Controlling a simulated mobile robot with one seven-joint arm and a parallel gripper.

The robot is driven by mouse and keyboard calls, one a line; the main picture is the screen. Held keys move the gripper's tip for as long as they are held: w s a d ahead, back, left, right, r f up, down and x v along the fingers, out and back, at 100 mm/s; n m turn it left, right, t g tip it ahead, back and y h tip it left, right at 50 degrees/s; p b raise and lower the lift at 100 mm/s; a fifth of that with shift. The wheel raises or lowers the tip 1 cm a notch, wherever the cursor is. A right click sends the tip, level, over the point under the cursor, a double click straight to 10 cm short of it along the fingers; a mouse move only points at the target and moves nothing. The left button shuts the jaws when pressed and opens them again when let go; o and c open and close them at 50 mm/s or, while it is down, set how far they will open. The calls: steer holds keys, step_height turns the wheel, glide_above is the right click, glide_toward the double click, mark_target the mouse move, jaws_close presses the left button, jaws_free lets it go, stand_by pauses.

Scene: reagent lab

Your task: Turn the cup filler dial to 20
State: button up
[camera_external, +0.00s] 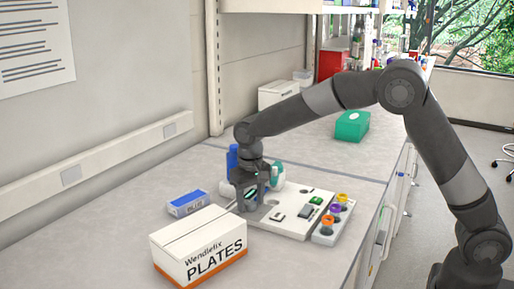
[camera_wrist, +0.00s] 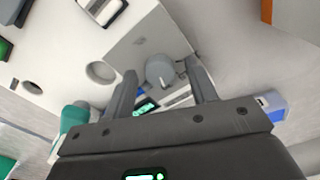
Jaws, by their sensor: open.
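My gripper (camera_external: 250,203) points down at the left end of the station. In the wrist view my gripper (camera_wrist: 161,66) is open, with one finger on each side of the dial. I cannot tell whether the fingers touch it. A small green-lit display (camera_wrist: 146,106) shows partly between the fingers; its number is not readable. The external view hides the dial behind my gripper.
A Wendlefix plates box (camera_external: 198,250) stands in front of the station. A small blue and white box (camera_external: 187,204) lies to its left. A rack with coloured caps (camera_external: 333,222) is at the right, and a green box (camera_external: 352,126) is farther back. The bench left of the boxes is clear.

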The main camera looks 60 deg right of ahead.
mark_target(251, 203)
step_height(251, 203, up, 11)
stand_by(0.5)
